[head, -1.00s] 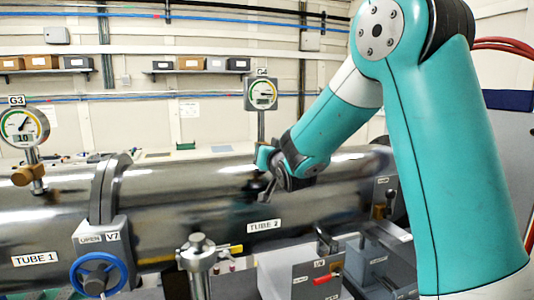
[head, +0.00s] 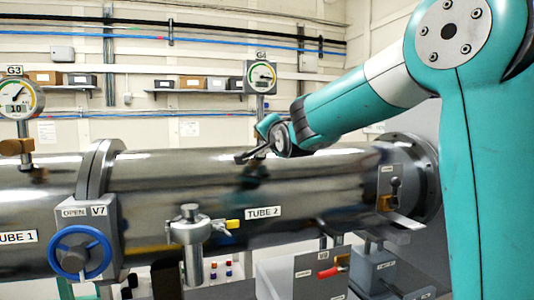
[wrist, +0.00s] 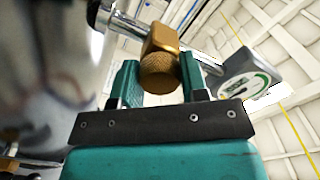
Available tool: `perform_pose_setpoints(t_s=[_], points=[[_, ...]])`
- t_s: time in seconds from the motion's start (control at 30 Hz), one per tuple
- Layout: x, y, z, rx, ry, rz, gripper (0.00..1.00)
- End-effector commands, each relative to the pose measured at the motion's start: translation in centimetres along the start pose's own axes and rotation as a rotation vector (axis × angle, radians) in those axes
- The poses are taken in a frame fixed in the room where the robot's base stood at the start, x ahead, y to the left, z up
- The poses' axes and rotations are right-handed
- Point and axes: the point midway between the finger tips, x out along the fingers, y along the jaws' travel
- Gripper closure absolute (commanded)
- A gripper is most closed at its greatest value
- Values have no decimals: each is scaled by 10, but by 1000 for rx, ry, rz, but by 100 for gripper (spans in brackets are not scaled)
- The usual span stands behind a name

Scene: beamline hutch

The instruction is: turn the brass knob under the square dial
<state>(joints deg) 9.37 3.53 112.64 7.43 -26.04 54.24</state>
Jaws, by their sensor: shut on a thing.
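The square dial (head: 262,76), under a G4 tag, stands on a stem above TUBE 2 in the head view. It also shows at the right of the wrist view (wrist: 247,80), tilted. The brass knob (wrist: 158,73), with a ribbed round face on a brass block, sits between my two teal fingers in the wrist view. My gripper (wrist: 160,82) is shut on the knob. In the head view my gripper (head: 255,142) is at the stem below the dial, and the knob is hidden behind it.
The round G3 dial (head: 18,100) has another brass knob (head: 16,146) below it at the left. The long steel tube (head: 330,175) lies just beneath my gripper. A blue valve wheel (head: 80,253) and a post with a yellow handle (head: 192,232) stand in front.

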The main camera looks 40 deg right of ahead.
Motion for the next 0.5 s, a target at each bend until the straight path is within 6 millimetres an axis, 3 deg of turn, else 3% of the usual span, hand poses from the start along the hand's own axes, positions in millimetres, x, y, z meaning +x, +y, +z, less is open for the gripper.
perform_pose_setpoints(t_s=[0.03,0.5], points=[[0,6,5,43,2,-1,83],[0,6,4,489,0,0,83]])
